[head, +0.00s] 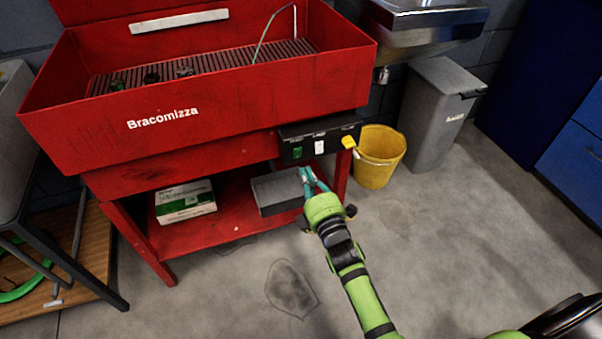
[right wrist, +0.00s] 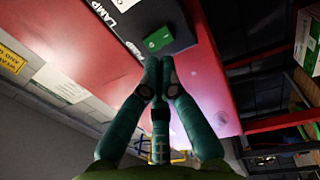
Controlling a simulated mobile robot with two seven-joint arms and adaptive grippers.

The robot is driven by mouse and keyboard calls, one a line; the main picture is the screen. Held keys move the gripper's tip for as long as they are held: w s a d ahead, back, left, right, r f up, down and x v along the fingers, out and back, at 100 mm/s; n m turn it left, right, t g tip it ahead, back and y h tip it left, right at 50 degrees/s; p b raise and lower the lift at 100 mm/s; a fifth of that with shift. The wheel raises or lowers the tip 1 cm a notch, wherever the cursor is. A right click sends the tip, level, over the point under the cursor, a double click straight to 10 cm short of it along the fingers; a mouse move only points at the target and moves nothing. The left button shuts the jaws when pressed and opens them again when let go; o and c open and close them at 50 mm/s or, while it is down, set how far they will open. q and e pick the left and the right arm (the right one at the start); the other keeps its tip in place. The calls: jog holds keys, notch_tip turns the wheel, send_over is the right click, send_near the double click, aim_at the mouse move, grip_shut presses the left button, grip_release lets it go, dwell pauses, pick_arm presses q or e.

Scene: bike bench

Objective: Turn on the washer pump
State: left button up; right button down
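The red parts washer (head: 230,120) stands at the back, with a black control box (head: 335,130) under its front right edge. My right gripper (head: 306,174) is just below the green switch, pointing up at the box. In the right wrist view its teal fingertips (right wrist: 159,66) are together with nothing between them. The green switch (right wrist: 158,39) shows just beyond them; I cannot tell whether they touch. The white switch is marked LAMP (right wrist: 118,10). My left gripper is out of view.
The washer's lower shelf holds a grey box (head: 280,194) and a white and green box (head: 185,202). A yellow bucket (head: 378,160) and a grey bin (head: 436,115) stand to the right. The concrete floor in front is mostly clear.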

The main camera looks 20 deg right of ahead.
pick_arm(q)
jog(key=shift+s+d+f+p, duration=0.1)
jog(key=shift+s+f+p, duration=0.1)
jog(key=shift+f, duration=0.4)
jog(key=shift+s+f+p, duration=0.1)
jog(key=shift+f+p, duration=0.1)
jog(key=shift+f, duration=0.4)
pick_arm(e)
jog(key=s+f, duration=0.1)
jog(key=s, duration=0.8)
jog(key=shift+d, duration=0.2)
